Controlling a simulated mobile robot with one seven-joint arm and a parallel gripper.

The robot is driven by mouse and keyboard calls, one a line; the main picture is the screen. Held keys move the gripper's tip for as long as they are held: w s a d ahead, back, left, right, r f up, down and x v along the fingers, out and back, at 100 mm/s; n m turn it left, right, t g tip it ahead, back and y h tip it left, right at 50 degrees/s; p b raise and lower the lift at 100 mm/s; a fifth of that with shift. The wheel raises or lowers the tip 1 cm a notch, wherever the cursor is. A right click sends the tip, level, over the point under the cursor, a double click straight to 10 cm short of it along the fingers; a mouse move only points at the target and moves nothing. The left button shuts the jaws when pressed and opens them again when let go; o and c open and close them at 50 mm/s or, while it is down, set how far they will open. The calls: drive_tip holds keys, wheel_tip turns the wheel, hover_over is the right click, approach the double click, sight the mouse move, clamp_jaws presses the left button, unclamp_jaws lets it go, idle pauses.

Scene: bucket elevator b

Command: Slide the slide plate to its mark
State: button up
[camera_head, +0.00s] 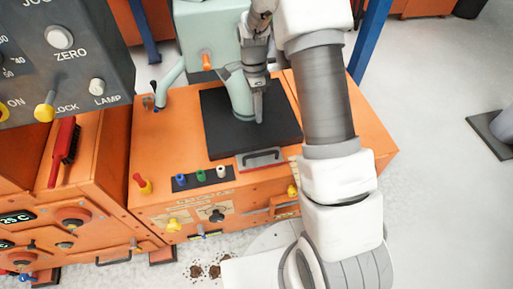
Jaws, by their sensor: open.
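A small grey plate with a dark handle (262,158), which looks like the slide plate, sits at the front edge of a black square panel on top of the orange machine. Its mark cannot be made out. My gripper (258,112) points down over the black panel, behind the plate's handle and apart from it in the picture. It is open and holds nothing that I can see. Its height above the panel is hard to judge. My arm comes in from the right and covers part of the machine's right side.
A pale green spout (237,92) stands on the black panel (222,138), close beside my gripper. A grey control panel (65,55) fills the upper left. Coloured knobs line the machine's front. Open floor lies to the right.

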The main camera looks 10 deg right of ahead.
drive_tip(key=s+f+b, duration=0.1)
drive_tip(key=f, duration=0.4)
drive_tip(key=s+f+b, duration=0.1)
drive_tip(key=f, duration=0.5)
drive_tip(key=s+f+b, duration=0.1)
drive_tip(key=f, duration=0.4)
drive_tip(key=shift+s+f, duration=0.2)
clamp_jaws()
idle(0.7)
